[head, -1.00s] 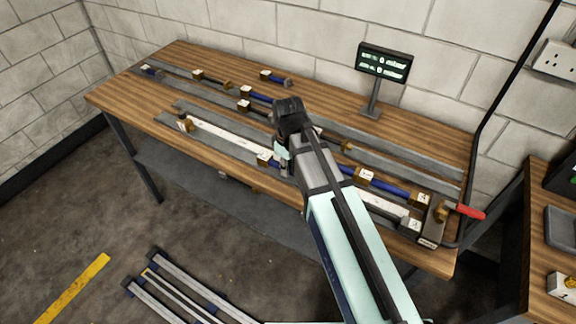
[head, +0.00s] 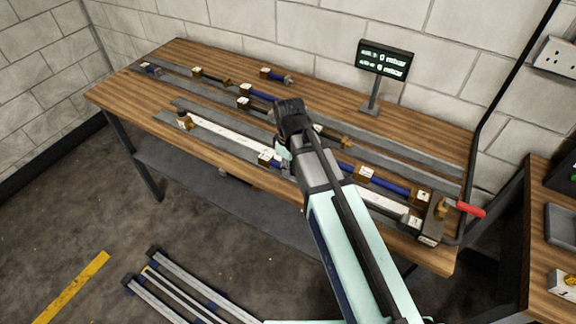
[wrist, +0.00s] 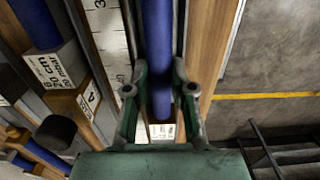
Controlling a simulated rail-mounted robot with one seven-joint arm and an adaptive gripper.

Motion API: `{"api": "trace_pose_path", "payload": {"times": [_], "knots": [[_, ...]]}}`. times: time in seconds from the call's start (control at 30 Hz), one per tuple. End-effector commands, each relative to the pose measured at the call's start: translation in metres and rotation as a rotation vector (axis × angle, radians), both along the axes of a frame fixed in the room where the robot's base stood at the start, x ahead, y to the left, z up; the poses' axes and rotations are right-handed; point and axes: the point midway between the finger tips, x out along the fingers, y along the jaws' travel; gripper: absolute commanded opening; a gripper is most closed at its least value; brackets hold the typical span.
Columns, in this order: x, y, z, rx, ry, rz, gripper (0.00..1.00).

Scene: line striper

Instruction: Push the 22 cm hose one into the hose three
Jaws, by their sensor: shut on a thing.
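In the wrist view my gripper (wrist: 160,95) is shut on a blue hose (wrist: 158,40), which runs between its two green fingers. A white-labelled end block (wrist: 162,131) shows just below the fingers; I cannot read its label. In the head view my gripper (head: 284,150) is low over the front rail, partly hidden by my arm. The held hose's end block (head: 268,157) shows left of it. To the right, a brass block (head: 364,174) joins another blue hose (head: 392,186), which runs to a block (head: 424,196). I cannot tell whether the held hose touches the brass block.
A white ruler (head: 230,138) lies along the front rail. Several other hoses lie behind, including a blue one (head: 260,95). A clamp with a red handle (head: 470,210) stands at the right end. A display (head: 385,60) stands at the back, reading 0 mbar.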

Motion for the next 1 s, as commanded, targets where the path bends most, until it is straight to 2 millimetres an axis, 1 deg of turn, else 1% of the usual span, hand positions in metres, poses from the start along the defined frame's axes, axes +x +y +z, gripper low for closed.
{"api": "trace_pose_path", "payload": {"times": [0.83, 0.87, 0.9, 0.93, 1.0], "knots": [[-0.012, -0.02, 0.0, 0.0, 0.0, -0.001, 0.0], [-0.012, -0.02, 0.0, 0.0, 0.0, 0.0, 0.31], [-0.011, -0.02, 0.0, 0.0, 0.0, 0.0, 0.45], [-0.011, -0.02, 0.0, 0.0, 0.0, 0.0, 0.53], [-0.011, -0.02, 0.0, 0.0, 0.0, 0.0, 0.53]]}}
